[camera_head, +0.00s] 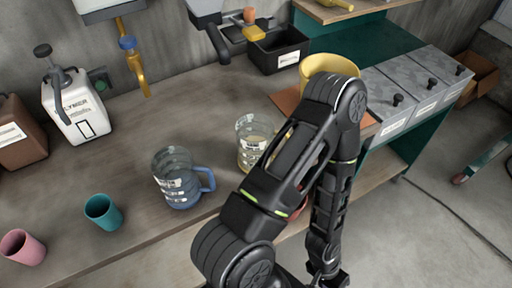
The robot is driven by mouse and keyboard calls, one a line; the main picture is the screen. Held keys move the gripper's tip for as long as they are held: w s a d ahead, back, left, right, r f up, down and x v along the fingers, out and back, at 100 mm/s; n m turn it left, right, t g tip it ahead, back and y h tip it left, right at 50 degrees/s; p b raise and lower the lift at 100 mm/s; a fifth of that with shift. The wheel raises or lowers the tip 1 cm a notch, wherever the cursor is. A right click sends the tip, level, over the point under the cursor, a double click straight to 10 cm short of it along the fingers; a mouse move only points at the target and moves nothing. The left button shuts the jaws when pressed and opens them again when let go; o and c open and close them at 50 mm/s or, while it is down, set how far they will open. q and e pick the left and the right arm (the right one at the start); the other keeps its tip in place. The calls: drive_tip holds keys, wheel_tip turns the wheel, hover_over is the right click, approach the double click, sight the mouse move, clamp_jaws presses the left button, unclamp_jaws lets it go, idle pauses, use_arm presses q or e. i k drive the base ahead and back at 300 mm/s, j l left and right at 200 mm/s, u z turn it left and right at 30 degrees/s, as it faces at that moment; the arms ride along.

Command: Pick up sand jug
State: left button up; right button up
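A clear jug with pale yellow, sand-like contents (251,150) stands upright on the wooden workbench, right of centre. My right arm crosses in front of it and hides its right side; its handle cannot be made out. A similar clear jug with blue contents and a blue handle (178,185) stands to its left, apart from it. My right gripper (330,279) hangs at the bottom edge, low beside the bench, well away from both jugs. Its fingers are cut off or too dark to read. My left gripper is out of view.
A teal cup (103,211) and a pink cup (23,247) stand at the left front. A white canister (78,108) and a brown one (20,135) stand behind. A yellow container (325,66), lidded grey bins (425,72) and a black bin (279,50) are right. The bench centre is clear.

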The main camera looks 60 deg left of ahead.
sight(254, 132)
drive_tip(key=k, duration=0.65)
drive_tip(key=u, duration=2.15)
drive_tip(key=k+l, duration=0.1)
drive_tip(key=l, duration=0.7)
drive_tip(key=k+l, duration=0.15)
drive_tip(key=l, duration=0.25)
